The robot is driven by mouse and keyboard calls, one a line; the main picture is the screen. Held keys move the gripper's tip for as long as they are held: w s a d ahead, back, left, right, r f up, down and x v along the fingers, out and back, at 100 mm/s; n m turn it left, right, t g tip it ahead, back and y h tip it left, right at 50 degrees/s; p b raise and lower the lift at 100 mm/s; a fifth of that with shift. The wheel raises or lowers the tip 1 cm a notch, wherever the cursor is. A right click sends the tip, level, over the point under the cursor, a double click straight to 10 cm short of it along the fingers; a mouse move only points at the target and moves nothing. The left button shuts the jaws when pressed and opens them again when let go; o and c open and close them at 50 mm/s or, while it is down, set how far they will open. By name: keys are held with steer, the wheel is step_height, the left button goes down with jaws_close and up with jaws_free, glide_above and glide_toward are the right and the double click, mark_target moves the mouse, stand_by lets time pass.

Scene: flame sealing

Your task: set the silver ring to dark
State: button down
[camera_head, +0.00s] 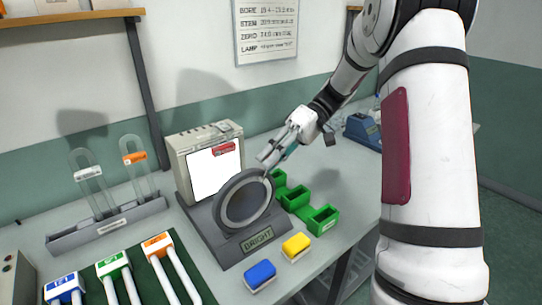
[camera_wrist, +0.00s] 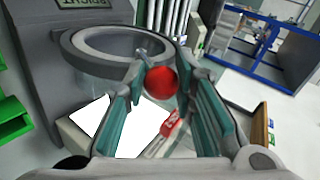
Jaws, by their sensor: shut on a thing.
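The silver ring (camera_head: 244,198) is a thick grey ring on a dark sloped stand (camera_head: 232,244) with a plate reading BRIGHT (camera_head: 258,240). It also shows in the wrist view (camera_wrist: 85,44). A red ball knob (camera_wrist: 161,82) sits at the ring's rim, between the fingers of my gripper (camera_wrist: 162,66). My gripper is shut on this knob. In the head view my gripper (camera_head: 266,161) reaches the ring's upper right edge, and the knob is hidden there.
Behind the ring stands a beige box (camera_head: 180,148) with a white panel and a red tag (camera_head: 223,149). Green bins (camera_head: 295,198) stand to the right. A blue block (camera_head: 260,275) and a yellow block (camera_head: 296,246) lie in front. A rack with glass tubes (camera_head: 108,228) is at left.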

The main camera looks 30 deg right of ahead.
steer(key=shift+w+d+f, duration=0.15)
steer(key=shift+d+f, duration=0.6)
steer(key=shift+f, duration=0.2)
steer(key=shift+d, duration=0.1)
steer(key=c, duration=1.3)
jaws_free()
steer(key=shift+r, duration=0.1)
steer(key=v, duration=1.2)
steer(key=shift+w, duration=0.1)
